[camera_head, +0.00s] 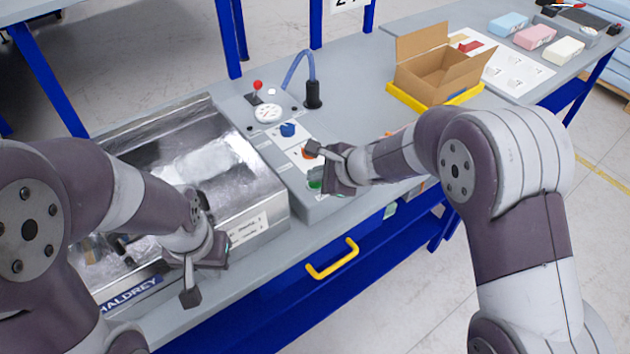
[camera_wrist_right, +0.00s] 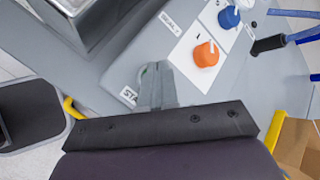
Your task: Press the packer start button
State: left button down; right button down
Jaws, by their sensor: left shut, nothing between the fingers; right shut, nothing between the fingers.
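The packer's sloped control panel (camera_head: 285,165) carries a green start button (camera_head: 315,183), partly hidden by my right gripper (camera_head: 332,180). I cannot tell whether the fingertips touch the button. My right gripper is shut and empty. My left gripper (camera_head: 208,255) is shut at the front of the metal packer chamber (camera_head: 235,185), away from the button; its fingertips are not clear.
An orange knob (camera_wrist_right: 206,54) and blue knob (camera_head: 288,130) sit near the button. A red-topped lever (camera_head: 257,87) and black post (camera_head: 313,93) with a blue hose stand behind. An open cardboard box (camera_head: 430,68) is in a yellow tray (camera_head: 465,97) to the right.

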aim_at(318, 185)
pick_arm(q)
jog(key=shift+f, duration=0.2)
pick_arm(e)
jog(key=shift+f, duration=0.15)
pick_arm(q)
jog(key=shift+r, duration=0.1)
jog(key=shift+r+p, duration=0.5)
jog(key=shift+r, duration=0.1)
pick_arm(e)
jog(key=shift+r, duration=0.85)
